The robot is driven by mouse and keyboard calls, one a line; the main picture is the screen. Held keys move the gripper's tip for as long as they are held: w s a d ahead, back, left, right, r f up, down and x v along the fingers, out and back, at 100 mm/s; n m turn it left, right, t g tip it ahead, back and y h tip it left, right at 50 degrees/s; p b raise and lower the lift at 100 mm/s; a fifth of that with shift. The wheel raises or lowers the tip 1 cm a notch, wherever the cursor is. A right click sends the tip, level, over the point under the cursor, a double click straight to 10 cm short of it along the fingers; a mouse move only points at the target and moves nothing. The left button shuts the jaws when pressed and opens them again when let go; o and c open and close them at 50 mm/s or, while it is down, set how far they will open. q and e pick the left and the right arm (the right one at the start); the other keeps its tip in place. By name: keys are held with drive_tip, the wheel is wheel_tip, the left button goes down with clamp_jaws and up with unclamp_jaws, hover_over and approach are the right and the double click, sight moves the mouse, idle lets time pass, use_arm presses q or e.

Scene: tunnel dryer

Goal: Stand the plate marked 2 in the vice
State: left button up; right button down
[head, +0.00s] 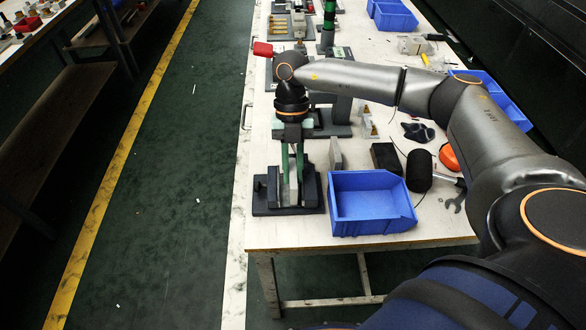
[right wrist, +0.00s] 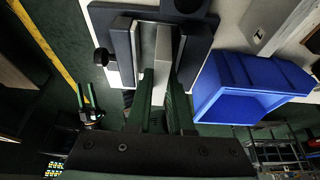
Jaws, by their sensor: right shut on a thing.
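The vice (head: 262,200) stands at the near left end of the table; its dark jaws (right wrist: 123,50) show in the right wrist view. My right gripper (head: 292,180) points down over the vice, its green fingers shut on a light grey plate (right wrist: 161,68). The plate is upright between the jaws in the right wrist view. I cannot tell whether its lower edge rests in the vice. No number is visible on it. My left gripper (right wrist: 87,97) shows away from the table in the right wrist view, its green fingers apart and empty.
A blue bin (head: 372,228) stands just right of the vice. A grey upright piece (head: 335,155), a black block (head: 386,158), a black mallet head (head: 420,170) and a wrench (head: 456,202) lie nearby. The table's left edge is close to the vice.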

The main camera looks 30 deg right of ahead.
drive_tip(key=c, duration=0.8)
unclamp_jaws()
drive_tip(key=shift+s+f, duration=0.15)
drive_tip(key=shift+f, duration=0.35)
drive_tip(key=v, duration=1.3)
drive_tip(key=shift+r+p, duration=0.2)
drive_tip(key=shift+p, duration=0.15)
drive_tip(key=shift+a, duration=0.2)
